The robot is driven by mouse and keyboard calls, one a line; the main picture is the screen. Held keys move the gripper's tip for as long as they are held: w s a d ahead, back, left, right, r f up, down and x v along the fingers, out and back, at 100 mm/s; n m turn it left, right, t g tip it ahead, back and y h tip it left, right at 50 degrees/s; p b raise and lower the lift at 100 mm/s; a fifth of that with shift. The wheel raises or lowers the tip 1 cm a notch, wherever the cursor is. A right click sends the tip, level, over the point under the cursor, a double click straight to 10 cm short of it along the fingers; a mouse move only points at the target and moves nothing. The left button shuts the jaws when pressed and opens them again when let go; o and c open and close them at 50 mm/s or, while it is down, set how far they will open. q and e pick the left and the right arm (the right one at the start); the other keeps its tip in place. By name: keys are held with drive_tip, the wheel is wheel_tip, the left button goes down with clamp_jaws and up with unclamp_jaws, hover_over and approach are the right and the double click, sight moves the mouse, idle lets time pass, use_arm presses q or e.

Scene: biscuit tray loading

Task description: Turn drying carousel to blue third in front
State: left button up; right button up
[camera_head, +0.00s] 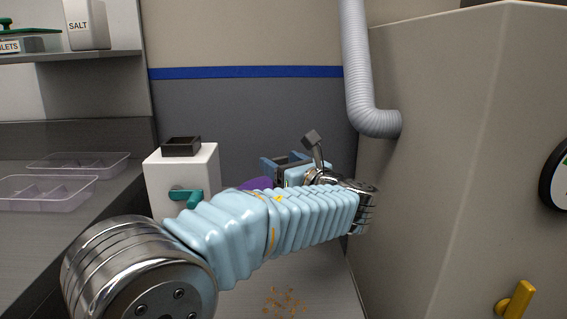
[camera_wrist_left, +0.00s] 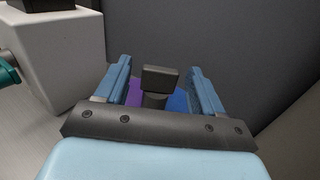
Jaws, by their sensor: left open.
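The drying carousel is mostly hidden by my left arm in the head view; only part of its purple third (camera_head: 257,183) shows. In the left wrist view the purple third (camera_wrist_left: 134,93) lies to the left and the blue third (camera_wrist_left: 178,101) to the right, behind a dark upright post (camera_wrist_left: 158,77) with a block-shaped top. My left gripper (camera_head: 281,162) is open. In the left wrist view its two blue fingers (camera_wrist_left: 159,70) stand on either side of the post, with visible gaps. I cannot tell how deep the post sits between them. The remaining third is hidden.
A white box (camera_head: 182,175) with a teal lever (camera_head: 186,196) stands left of the carousel. A large beige cabinet (camera_head: 450,130) closes off the right side. Clear trays (camera_head: 45,191) lie on the left counter. Crumbs (camera_head: 285,301) lie on the surface in front.

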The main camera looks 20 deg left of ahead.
use_arm(q)
clamp_jaws()
idle(0.3)
drive_tip(key=shift+t, duration=0.3)
